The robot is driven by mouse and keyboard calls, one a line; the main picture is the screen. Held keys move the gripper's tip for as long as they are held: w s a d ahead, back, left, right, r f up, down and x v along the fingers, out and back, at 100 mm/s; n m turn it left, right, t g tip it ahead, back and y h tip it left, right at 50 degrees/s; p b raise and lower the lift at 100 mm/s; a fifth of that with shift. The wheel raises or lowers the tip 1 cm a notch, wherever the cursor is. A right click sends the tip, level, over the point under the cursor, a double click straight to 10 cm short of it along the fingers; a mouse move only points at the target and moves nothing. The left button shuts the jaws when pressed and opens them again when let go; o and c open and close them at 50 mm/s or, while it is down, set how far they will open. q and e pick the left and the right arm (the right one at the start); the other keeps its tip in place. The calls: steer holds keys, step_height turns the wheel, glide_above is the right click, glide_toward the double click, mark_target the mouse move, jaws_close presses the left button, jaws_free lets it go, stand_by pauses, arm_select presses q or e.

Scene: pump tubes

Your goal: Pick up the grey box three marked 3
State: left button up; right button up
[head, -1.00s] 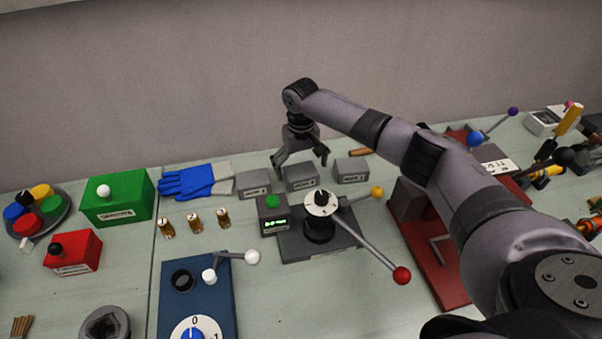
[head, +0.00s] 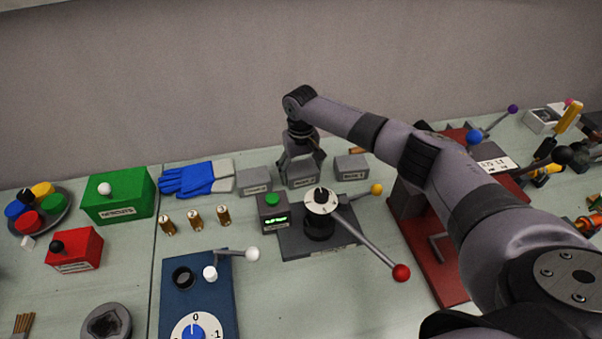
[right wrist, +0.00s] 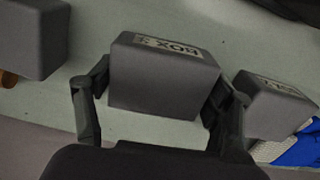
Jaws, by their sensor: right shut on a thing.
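Three small grey boxes with labels stand in a row near the wall: a left one (head: 254,181), a middle one (head: 302,181) and a right one (head: 351,167). My right gripper (head: 301,163) reaches down over the middle box and is shut on it. In the right wrist view, the held grey box (right wrist: 160,82) sits between the two fingers, one on each side. Its label reads BOX upside down; I cannot read its number surely. The box appears still on the table. My left gripper is not in view.
The left box is close beside in the right wrist view (right wrist: 272,108). A black-based switch with a red-knobbed lever (head: 401,273) stands in front. Blue gloves (head: 200,180) and a green box (head: 120,198) lie left. My right arm covers the right side.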

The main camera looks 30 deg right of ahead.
steer(key=c, duration=0.4)
steer(key=shift+c, duration=0.2)
steer(key=shift+r, duration=0.2)
